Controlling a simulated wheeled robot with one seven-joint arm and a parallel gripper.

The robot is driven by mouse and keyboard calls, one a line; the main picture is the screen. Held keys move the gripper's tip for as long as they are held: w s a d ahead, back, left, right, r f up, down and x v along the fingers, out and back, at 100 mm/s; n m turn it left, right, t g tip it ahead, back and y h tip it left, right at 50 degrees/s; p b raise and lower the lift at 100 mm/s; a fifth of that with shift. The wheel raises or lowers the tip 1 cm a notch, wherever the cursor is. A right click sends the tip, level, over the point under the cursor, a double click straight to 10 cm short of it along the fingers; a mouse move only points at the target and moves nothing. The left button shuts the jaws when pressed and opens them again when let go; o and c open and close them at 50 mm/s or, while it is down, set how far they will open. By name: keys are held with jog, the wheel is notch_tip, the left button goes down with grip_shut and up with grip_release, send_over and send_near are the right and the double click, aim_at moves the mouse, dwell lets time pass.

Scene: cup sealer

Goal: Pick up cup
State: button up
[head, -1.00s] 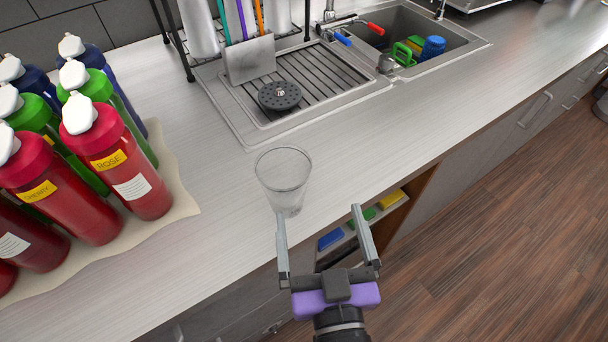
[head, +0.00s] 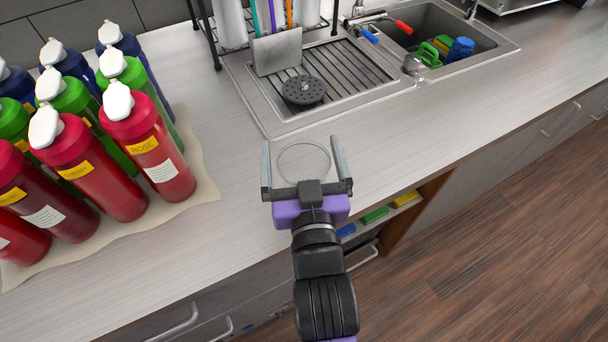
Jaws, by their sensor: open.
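A clear, empty cup (head: 304,152) stands on the pale counter near its front edge. Its round rim shows between the two fingers of my gripper (head: 302,160), and its lower part is hidden behind the gripper's body. My gripper is open, with one finger on the left of the cup and one on the right. I see a gap between each finger and the rim. I cannot tell exactly how high the fingers are on the cup.
Several red, green and blue bottles (head: 157,150) stand on a cloth at the left. A draining board (head: 345,75) and sink (head: 470,50) are behind. A dark strainer (head: 303,90) sits on the board. The counter (head: 440,125) right of the cup is clear.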

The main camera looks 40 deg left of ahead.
jog(key=shift+w, duration=0.1)
jog(key=shift+c, duration=0.2)
jog(key=c, duration=1.4)
